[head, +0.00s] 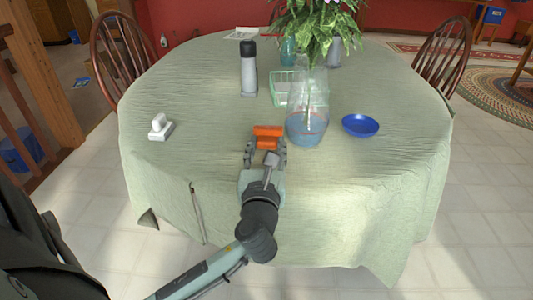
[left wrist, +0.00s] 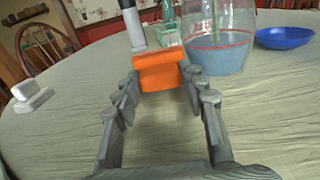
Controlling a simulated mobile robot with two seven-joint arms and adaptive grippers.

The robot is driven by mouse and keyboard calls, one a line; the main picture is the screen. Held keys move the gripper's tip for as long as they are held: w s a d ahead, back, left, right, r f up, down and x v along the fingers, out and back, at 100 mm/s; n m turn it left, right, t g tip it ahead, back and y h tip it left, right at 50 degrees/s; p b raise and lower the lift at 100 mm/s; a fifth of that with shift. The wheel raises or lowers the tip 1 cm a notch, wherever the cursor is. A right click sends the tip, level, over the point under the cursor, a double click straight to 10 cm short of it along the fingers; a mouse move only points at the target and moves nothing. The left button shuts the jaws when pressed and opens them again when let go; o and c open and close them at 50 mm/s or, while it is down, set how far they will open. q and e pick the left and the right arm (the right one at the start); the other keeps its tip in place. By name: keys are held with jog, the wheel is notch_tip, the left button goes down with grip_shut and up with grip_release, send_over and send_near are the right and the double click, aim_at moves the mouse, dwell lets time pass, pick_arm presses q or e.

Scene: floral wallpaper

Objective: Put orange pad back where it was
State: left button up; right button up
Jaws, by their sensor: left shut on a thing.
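The orange pad (head: 267,132) is a small bright orange block at the tips of my left gripper (head: 266,152), over the near middle of the green-clothed table (head: 200,110). In the left wrist view the orange pad (left wrist: 159,72) sits between the two grey fingers of my left gripper (left wrist: 160,95), which are shut on it. I cannot tell whether the pad touches the cloth. My right gripper is in neither view.
A vase with blue contents (head: 307,125) stands just right of the pad. A blue bowl (head: 360,125) is farther right. A green basket (head: 285,88) and a grey bottle (head: 248,75) stand behind. A white object (head: 160,127) lies left. The cloth between it and my gripper is clear.

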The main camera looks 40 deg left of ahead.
pick_arm(q)
jog(key=shift+f, duration=0.55)
jog(key=o, duration=1.1)
jog(key=shift+f, duration=0.15)
